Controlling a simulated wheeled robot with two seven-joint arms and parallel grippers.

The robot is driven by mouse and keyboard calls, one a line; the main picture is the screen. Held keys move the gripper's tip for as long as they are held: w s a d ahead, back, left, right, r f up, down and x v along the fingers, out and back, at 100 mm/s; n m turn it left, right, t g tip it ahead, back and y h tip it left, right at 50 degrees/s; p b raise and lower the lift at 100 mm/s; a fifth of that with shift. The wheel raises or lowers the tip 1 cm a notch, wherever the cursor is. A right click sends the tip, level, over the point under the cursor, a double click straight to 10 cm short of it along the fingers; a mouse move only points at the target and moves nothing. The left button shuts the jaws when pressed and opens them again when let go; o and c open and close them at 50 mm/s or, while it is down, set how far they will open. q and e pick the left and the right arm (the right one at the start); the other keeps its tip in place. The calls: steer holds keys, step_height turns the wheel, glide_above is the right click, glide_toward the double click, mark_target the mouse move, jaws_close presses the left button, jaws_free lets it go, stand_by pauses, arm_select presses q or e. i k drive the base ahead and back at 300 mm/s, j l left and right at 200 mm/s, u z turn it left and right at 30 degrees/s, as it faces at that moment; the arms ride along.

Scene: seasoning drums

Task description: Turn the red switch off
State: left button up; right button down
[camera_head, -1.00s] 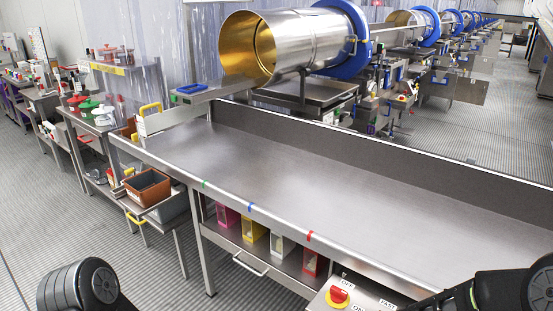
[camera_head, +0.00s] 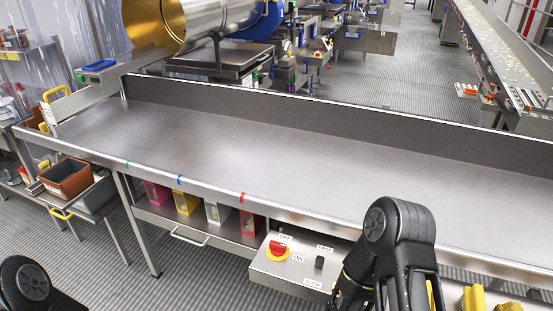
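The red switch (camera_head: 278,249) is a red knob on a yellow ring, on a grey control box (camera_head: 262,268) below the table's front edge. An OFF label is above it and an ON label is at its lower right. I cannot tell clearly which label the knob points to. My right arm comes down to the right of the box, and its dark lower end (camera_head: 345,294) is beside the box's right side, apart from the red switch. Its fingers are not clear. Only a black part of my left arm shows at the bottom left; its gripper is out of view.
A long, empty steel table (camera_head: 250,160) crosses the view. A black knob (camera_head: 319,262) with FAST and SLOW labels is on the same box. Yellow objects (camera_head: 473,298) are at the bottom right. Bins (camera_head: 66,178) stand at the left. A steel drum (camera_head: 200,20) is behind.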

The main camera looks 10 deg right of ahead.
mark_target(278, 249)
steer(key=k+j+z, duration=0.25)
steer(key=j+z, duration=0.15)
steer(key=k+j+z, duration=0.8)
steer(key=i, duration=0.1)
